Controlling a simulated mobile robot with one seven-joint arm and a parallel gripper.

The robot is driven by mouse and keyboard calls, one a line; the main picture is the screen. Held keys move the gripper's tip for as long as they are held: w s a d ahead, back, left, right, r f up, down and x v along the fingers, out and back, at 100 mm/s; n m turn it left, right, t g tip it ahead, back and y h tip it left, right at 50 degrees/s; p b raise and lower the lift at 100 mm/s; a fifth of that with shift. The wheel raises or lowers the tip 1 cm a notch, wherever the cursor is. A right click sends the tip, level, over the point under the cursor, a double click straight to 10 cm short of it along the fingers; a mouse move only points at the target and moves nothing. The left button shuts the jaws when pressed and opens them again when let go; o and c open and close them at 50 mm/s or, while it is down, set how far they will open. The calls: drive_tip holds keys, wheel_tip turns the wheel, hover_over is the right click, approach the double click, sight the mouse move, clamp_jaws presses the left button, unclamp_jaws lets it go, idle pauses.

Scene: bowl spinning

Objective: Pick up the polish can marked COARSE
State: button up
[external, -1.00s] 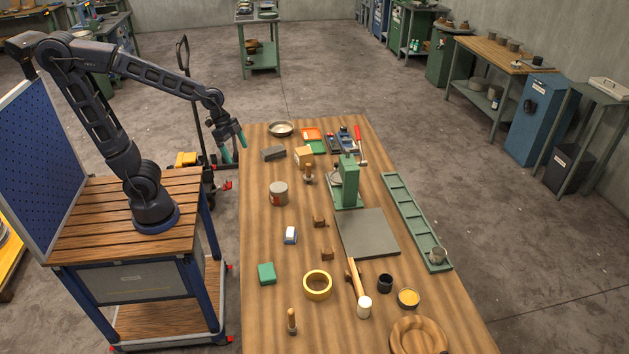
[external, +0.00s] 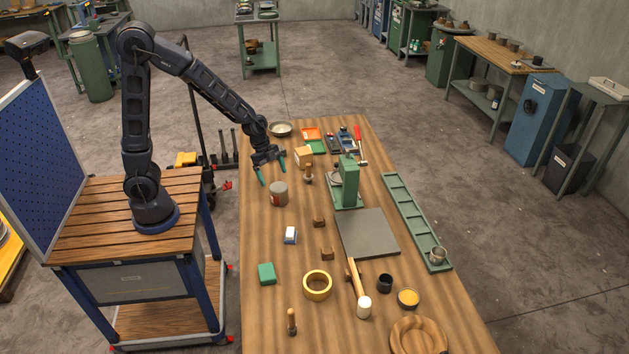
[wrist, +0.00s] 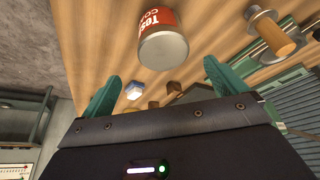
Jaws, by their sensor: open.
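A wooden-handled tool (external: 308,174) and a tan block (external: 303,154) stand close to the right of my gripper. A green press (external: 348,183) stands further right. The bench left of the can is clear.

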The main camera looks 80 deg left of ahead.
sight(278, 186)
drive_tip(key=x, duration=0.4)
drive_tip(key=shift+f, duration=0.15)
drive_tip(key=shift+w+d+f, duration=0.1)
drive_tip(key=shift+w+f, duration=0.2)
drive_tip(key=shift+f, duration=0.65)
drive_tip(key=shift+w+d+f, duration=0.1)
drive_tip(key=shift+w+f, duration=0.2)
drive_tip(key=shift+f, duration=0.6)
drive_tip(key=shift+x, duration=0.75)
drive_tip(key=c, duration=1.3)
drive_tip(key=shift+o, duration=0.2)
